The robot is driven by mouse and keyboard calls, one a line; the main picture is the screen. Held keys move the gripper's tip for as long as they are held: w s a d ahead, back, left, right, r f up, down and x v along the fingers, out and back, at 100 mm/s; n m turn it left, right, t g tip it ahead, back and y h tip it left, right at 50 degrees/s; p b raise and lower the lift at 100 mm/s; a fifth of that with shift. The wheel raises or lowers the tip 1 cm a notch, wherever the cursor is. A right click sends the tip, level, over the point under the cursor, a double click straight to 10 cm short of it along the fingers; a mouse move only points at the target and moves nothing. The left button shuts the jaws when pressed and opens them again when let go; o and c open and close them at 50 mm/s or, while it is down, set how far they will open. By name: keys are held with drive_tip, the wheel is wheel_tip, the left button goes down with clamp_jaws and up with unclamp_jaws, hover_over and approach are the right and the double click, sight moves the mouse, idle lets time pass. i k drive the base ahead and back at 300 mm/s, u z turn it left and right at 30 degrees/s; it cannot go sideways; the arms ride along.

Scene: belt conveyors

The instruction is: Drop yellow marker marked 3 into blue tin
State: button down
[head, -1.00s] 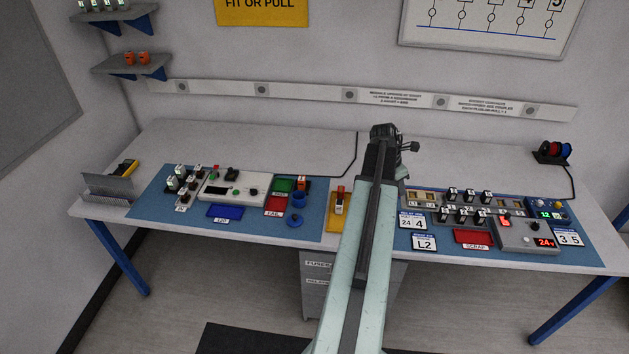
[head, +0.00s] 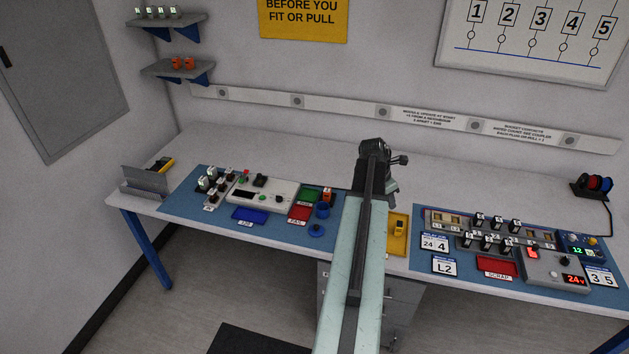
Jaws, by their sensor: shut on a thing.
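My gripper (head: 380,172) is at the far end of my outstretched arm, above the bench, seen from behind. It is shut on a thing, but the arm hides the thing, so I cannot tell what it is. I cannot make out a yellow marker or a number 3 on one. The blue tin (head: 321,211) is a small round cup on the blue mat, left of my arm and apart from my gripper. A flat round blue piece (head: 317,230) lies just in front of it.
A yellow tray (head: 398,246) is just right of my arm. Relay racks and a red scrap tray (head: 497,266) are at right. The bench's back strip is largely clear.

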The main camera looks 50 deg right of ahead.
sight(321, 214)
drive_tip(key=z, duration=0.05)
drive_tip(key=i, duration=1)
drive_tip(key=u, duration=0.05)
